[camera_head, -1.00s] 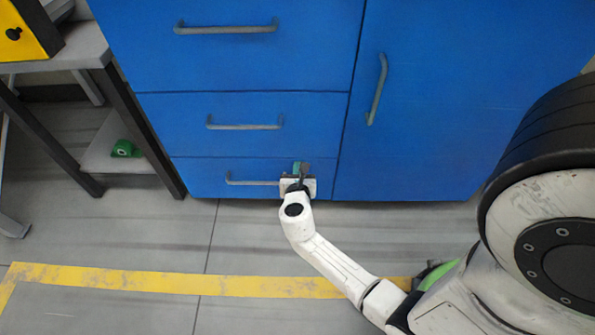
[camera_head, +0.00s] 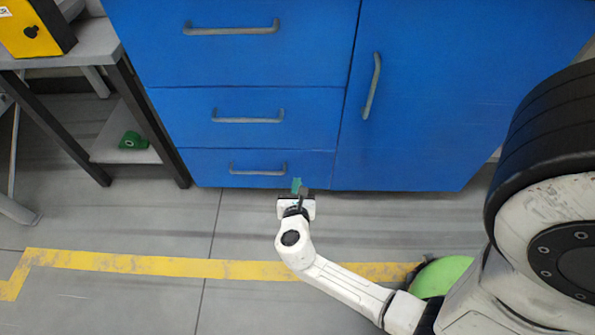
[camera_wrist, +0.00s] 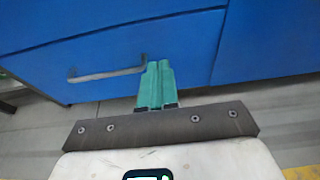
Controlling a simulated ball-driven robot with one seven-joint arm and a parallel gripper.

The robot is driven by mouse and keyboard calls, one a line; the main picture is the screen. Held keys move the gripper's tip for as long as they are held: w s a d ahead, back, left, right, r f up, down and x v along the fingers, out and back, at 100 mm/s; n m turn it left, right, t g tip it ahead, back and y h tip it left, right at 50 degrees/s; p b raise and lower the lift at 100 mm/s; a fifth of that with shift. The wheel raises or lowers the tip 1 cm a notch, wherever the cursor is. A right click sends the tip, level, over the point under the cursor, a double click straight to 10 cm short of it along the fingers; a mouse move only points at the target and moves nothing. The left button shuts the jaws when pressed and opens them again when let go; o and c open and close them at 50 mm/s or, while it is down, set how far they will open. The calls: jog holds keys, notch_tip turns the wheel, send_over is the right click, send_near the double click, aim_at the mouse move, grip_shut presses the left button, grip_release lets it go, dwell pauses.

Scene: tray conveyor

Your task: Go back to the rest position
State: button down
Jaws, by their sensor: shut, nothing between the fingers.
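My gripper (camera_head: 298,187) is in front of the bottom drawer (camera_head: 205,167) of a blue cabinet, near the drawer's lower right part. In the wrist view, its two green fingers (camera_wrist: 156,85) lie side by side with nothing between them. The grey drawer handle (camera_wrist: 105,74) is to the left of the fingers and apart from them. The drawer looks closed, flush with the cabinet front.
The blue cabinet has two more drawers above and a door (camera_head: 425,100) on the right. A grey table (camera_head: 95,45) with a yellow box (camera_head: 35,30) stands at left; a green object (camera_head: 132,140) lies on its lower shelf.

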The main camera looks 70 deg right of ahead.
jog(key=shift+v, duration=1.15)
jog(key=s+a+r+m+g+y, duration=0.1)
jog(key=s+m+g+y, duration=0.15)
jog(key=m, duration=0.55)
jog(key=s+r+m+g+y, duration=0.2)
jog(key=s+m, duration=0.1)
jog(key=m, duration=0.4)
jog(key=s+a+r+m+y, duration=0.2)
jog(key=a+m+y, duration=0.6)
jog(key=a, duration=0.6)
notch_tip(320, 180, up, 34)
jog(key=y+p, duration=0.1)
jog(key=p, duration=3.2)
jog(key=shift+n+p, duration=0.3)
jog(key=shift+p, duration=0.1)
jog(key=shift+f+t, duration=0.15)
jog(key=shift+t, duration=0.1)
